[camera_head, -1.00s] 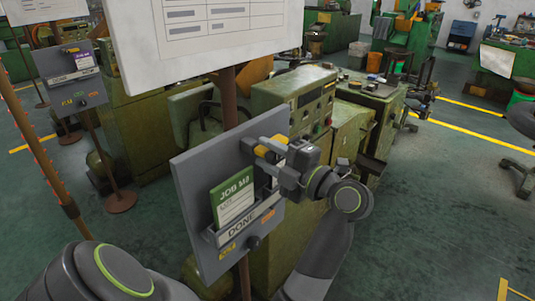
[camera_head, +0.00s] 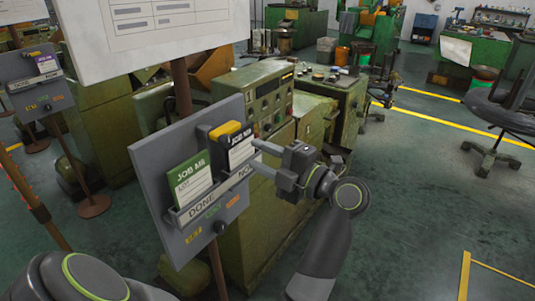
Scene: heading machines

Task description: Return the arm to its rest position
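A green-topped job card (camera_head: 188,174) stands in the left pocket, marked DONE.
A white sheet board (camera_head: 150,40) hangs above on a brown post (camera_head: 183,90). Green machines (camera_head: 255,105) stand close behind the board and gripper. A second card board (camera_head: 38,95) is at far left. Clear green floor (camera_head: 420,200) lies to the right.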

